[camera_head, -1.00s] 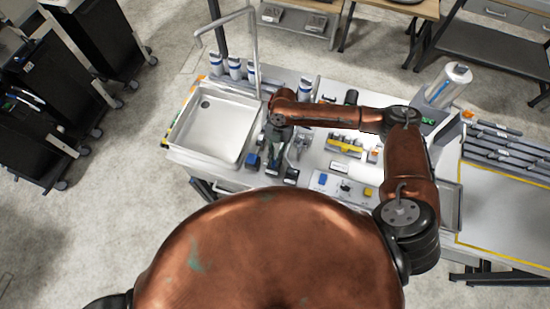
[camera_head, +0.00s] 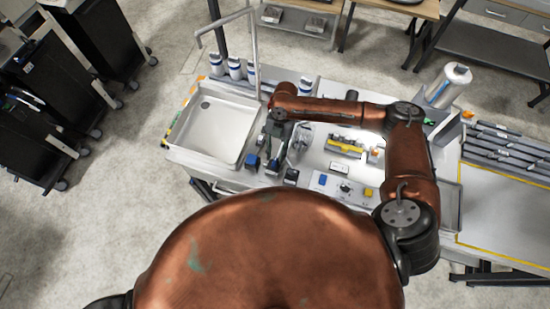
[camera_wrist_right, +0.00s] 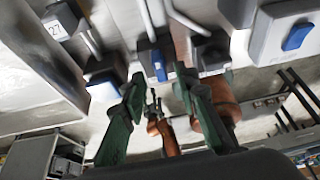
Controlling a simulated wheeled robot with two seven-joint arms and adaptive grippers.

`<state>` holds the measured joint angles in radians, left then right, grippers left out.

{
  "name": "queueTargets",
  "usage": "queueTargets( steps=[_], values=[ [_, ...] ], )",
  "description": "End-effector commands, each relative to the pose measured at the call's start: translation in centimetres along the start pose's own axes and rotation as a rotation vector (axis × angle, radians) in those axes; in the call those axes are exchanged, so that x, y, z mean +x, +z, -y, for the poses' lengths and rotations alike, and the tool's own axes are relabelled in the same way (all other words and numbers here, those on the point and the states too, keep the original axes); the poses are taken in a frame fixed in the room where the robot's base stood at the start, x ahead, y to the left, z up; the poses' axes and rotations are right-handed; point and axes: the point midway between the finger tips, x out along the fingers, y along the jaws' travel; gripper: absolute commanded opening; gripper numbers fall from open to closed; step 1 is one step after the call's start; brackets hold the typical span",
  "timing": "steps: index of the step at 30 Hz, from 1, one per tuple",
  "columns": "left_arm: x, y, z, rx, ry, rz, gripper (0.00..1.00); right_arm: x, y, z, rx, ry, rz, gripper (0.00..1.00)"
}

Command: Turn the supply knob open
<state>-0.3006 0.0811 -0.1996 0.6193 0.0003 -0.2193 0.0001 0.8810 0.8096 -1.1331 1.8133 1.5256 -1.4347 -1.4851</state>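My right gripper reaches down over the worktop beside the sink in the head view (camera_head: 270,146). In the right wrist view its two green fingers (camera_wrist_right: 165,90) are apart with nothing gripped between them. A blue handle on a dark block (camera_wrist_right: 158,68) shows beyond and between the fingertips, apart from them. I cannot tell which part is the supply knob. The control panel (camera_head: 336,193) carries a blue button, a dark round knob (camera_head: 345,187) and a yellow button. My left gripper is not in view.
The sink (camera_head: 210,135) lies left of my right gripper, with a tall bent pipe (camera_head: 255,50) behind it. Several white-and-blue dispensers (camera_head: 234,68) stand along the back. Small blue-topped blocks (camera_head: 252,160) and a yellow item (camera_head: 345,147) crowd the worktop.

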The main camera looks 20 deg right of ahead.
Motion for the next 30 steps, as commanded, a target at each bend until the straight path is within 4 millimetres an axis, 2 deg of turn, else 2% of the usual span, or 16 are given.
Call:
queueTargets(
  steps=[6, 12, 18, 30],
  values=[
    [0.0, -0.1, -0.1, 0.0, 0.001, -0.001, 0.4, -4.9, 0.1, -0.1, 0.001, 0.002, 0.004, 0.28],
    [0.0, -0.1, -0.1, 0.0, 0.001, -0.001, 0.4, -8.1, 0.1, 0.0, 0.0, 0.0, 0.003, 0.28],
    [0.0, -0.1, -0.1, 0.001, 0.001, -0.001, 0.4, -9.4, 0.1, 0.0, 0.0, 0.0, 0.001, 0.28],
    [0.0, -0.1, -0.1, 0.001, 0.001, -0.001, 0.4, -9.5, 0.0, 0.0, 0.0, 0.0, 0.001, 0.28]
  ],
)
